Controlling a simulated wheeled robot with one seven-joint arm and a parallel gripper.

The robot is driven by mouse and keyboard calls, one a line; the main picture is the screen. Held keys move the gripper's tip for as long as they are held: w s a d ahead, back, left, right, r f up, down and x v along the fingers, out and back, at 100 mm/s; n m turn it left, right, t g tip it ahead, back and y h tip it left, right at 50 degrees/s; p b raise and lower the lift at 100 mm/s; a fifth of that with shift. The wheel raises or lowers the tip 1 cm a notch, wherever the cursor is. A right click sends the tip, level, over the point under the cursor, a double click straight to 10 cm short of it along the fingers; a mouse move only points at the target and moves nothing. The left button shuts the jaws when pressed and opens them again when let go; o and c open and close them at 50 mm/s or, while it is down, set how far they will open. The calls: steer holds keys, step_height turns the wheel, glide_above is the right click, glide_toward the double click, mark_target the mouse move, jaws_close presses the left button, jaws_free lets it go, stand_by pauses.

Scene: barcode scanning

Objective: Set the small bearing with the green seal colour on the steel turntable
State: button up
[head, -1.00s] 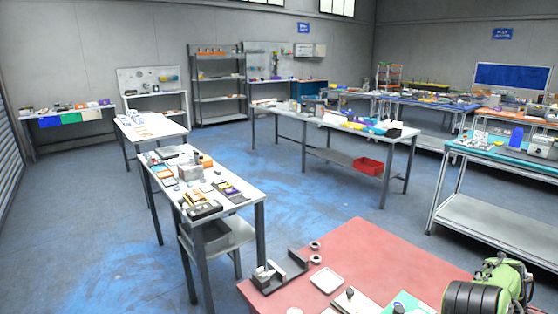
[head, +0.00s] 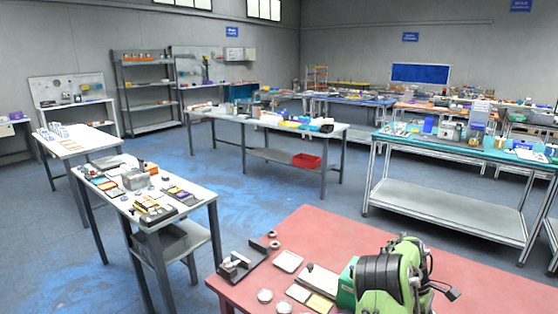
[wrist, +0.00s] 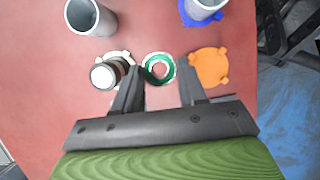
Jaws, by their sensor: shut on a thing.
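My gripper (wrist: 161,72) is seen from the wrist, pointing down over the red table. A small ring-shaped bearing with a green seal (wrist: 150,76) is between its fingertips, and the jaws are shut on it. The wrist view does not clearly show whether the bearing is clear of the table. In the head view my green arm covers part of the red table, and the bearing cannot be made out there. I cannot pick out the steel turntable with certainty in either view.
Near the gripper are an orange lobed base (wrist: 209,66), a black-and-white round piece (wrist: 104,74), a grey cylinder (wrist: 88,16) and another cylinder (wrist: 203,6) on a blue base. The red table (head: 325,232) also bears a black fixture (head: 258,258) and a pale tray (head: 288,261).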

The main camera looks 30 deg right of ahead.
steer(key=w+a+f+m, duration=0.1)
steer(key=w+a+f, duration=0.2)
steer(key=a, duration=1.1)
steer(key=w+a+f+m+y, duration=0.1)
steer(key=w+a+f, duration=0.3)
steer(key=a, duration=1.1)
steer(key=w+a+f+m, duration=0.3)
steer(key=w+a, duration=0.3)
steer(key=a, duration=0.8)
steer(key=shift+w+a+f+y, duration=0.15)
steer(key=shift+w+a+y, duration=0.2)
steer(key=shift+a+y, duration=0.05)
steer(key=shift+d, duration=0.15)
